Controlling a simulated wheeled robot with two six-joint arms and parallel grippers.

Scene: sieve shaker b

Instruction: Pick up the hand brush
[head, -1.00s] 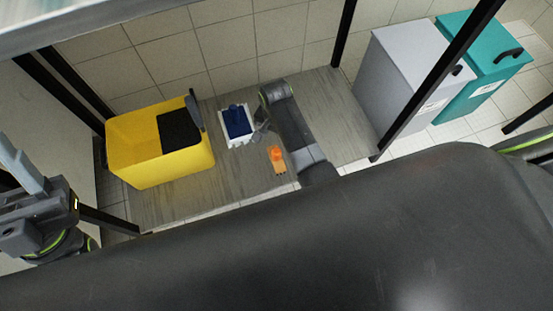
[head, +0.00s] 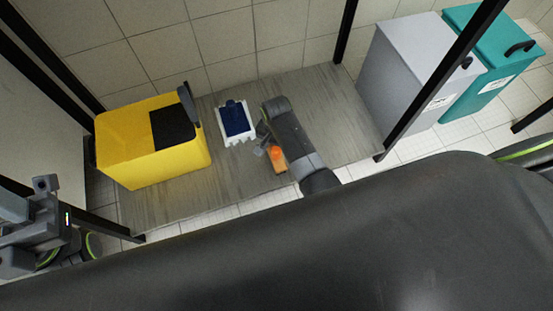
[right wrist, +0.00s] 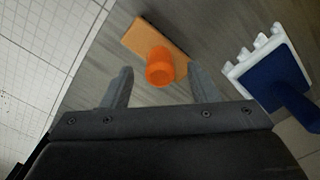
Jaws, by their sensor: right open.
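An orange block with a round, darker orange grip standing on it (head: 278,158) lies on the grey wood-look board. I take it for the hand brush; its bristles cannot be made out. In the right wrist view the orange grip (right wrist: 159,67) lies between the finger directions, just ahead of the tips. My right gripper (head: 263,147) is open and empty close beside it, also seen in the right wrist view (right wrist: 160,82); contact cannot be told. My left gripper (head: 20,235) is at the left edge, partly cut off, its jaws unclear.
A blue piece with a white, scalloped edge (head: 236,120) lies left of the orange block. A yellow bin (head: 150,165) with a black patch stands farther left. Grey (head: 412,70) and teal (head: 490,60) bins stand at the right. Black posts (head: 435,85) frame the board.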

